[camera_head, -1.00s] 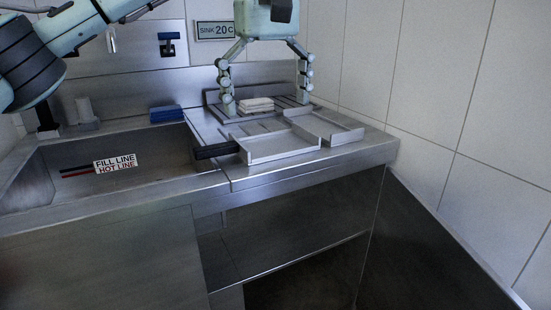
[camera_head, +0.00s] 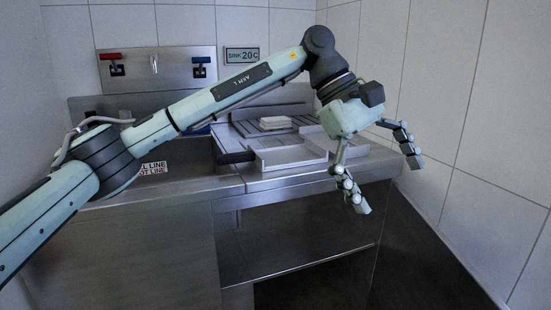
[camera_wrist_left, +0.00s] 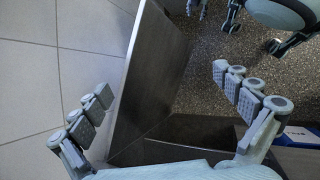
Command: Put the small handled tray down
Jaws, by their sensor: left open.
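The small tray (camera_head: 290,155) is a shallow grey metal tray with a black handle (camera_head: 236,157) pointing left. It rests on the steel drainboard right of the sink, handle near the sink edge. My left gripper (camera_head: 389,185) is open and empty. It hangs in front and to the right of the tray, beyond the counter's front edge, apart from the tray. In the left wrist view the open fingers (camera_wrist_left: 163,93) have only floor and a steel panel between them.
A second shallow tray section (camera_head: 378,150) lies right of the handled tray, partly behind my gripper. A white stack (camera_head: 275,122) sits on the rack behind. The sink is at left, partly behind my arm. A dark panel (camera_head: 440,235) stands at lower right beside the tiled wall.

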